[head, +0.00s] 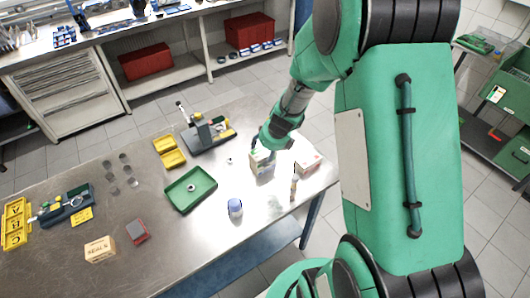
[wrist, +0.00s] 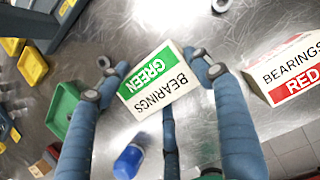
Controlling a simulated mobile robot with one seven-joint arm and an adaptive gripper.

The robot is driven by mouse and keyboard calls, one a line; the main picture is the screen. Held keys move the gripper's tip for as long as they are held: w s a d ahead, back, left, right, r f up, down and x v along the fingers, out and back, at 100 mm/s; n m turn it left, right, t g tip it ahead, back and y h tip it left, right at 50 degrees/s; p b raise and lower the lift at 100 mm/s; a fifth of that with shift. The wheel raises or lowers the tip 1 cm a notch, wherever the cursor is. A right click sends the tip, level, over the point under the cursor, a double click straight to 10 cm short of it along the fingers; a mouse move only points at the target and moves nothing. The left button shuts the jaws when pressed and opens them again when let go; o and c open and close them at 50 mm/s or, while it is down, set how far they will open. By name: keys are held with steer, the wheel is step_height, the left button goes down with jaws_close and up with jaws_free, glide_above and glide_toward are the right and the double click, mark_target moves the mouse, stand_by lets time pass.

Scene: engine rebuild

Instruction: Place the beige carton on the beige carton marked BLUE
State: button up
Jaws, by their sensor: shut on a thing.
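A beige carton with a green band reading BEARINGS GREEN (wrist: 160,82) is between the fingers of my gripper (wrist: 158,74), which is shut on it. In the head view this carton (head: 262,165) is under my gripper (head: 266,150) at the right part of the bench; whether it touches the bench is hard to tell. Another beige carton (head: 100,249) stands at the bench's front left, its face print too small to read; it also shows small in the wrist view (wrist: 42,166). No BLUE marking is readable.
A carton reading BEARINGS RED (wrist: 290,75) stands close right of the held one (head: 308,163). A green tray (head: 190,208), a blue-lidded jar (head: 235,208) and a red-grey box (head: 138,232) lie between the held carton and the front-left carton.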

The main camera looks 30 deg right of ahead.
steer(key=o, duration=1.4)
steer(key=shift+c, duration=0.2)
steer(key=shift+r, duration=0.1)
steer(key=p+v, duration=0.3)
steer(key=v, duration=0.9)
